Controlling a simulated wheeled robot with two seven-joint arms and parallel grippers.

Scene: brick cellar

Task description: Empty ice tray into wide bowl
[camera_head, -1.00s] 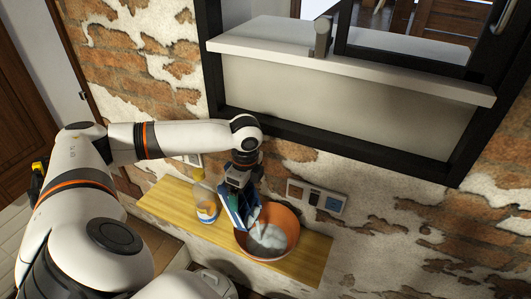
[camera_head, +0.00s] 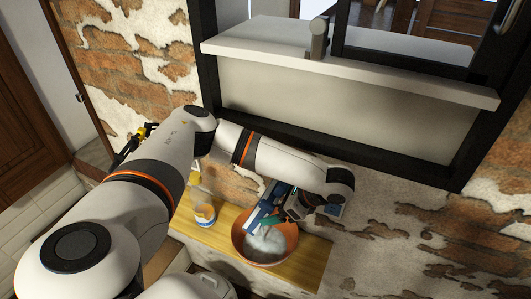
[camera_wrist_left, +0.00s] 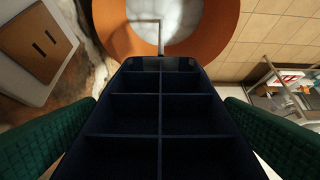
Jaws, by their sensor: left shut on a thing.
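My left gripper (camera_head: 276,211) is shut on a dark blue ice tray (camera_head: 262,208) at the back rim of the bowl. In the left wrist view, green finger pads flank the tray (camera_wrist_left: 160,110), whose visible compartments look dark and empty. The tray looks tilted, its far end toward the bowl. The wide orange bowl (camera_head: 244,248) stands on a wooden shelf and shows beyond the tray in the left wrist view (camera_wrist_left: 223,22). White ice (camera_head: 267,241) lies in the bowl, also in the left wrist view (camera_wrist_left: 178,18). My right gripper is not in view.
A white cup (camera_head: 204,214) with an orange band stands left of the bowl on the wooden shelf (camera_head: 308,262). A yellow-topped item (camera_head: 195,179) is partly hidden behind my arm. A brick wall and a window ledge (camera_head: 400,70) lie behind. The shelf's right end is clear.

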